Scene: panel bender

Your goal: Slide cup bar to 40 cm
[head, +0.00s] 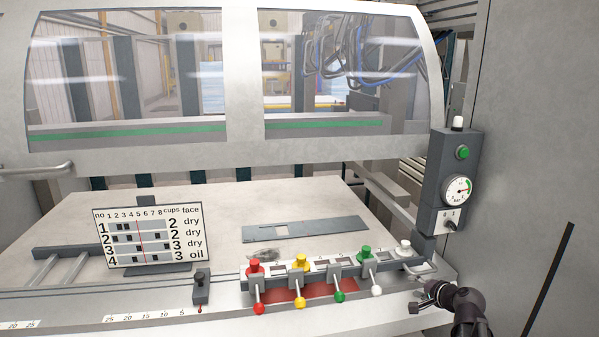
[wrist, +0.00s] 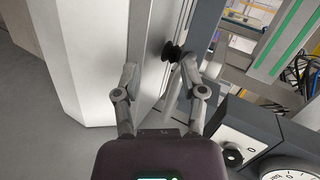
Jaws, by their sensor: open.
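The cup bar (head: 325,267) is a grey bar at the front of the bender table, carrying red, yellow, green and white knobs with levers below. A pale loop handle (head: 422,271) is at its right end. A number scale (head: 145,317) runs along the front rail to the left; the marks I can read go from 25 down to 5. My gripper (head: 424,299) is open, just below and in front of the handle. In the wrist view, my gripper (wrist: 164,82) has a pale rod (wrist: 174,88) and a black cup (wrist: 173,52) showing between its fingers. Contact cannot be told.
A sign (head: 148,236) stands on the table at the left, near a small grey block (head: 201,288) on the rail. A flat metal sheet (head: 305,229) lies behind the bar. A control post (head: 450,180) with gauge rises at the right. A windowed guard (head: 240,150) hangs above.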

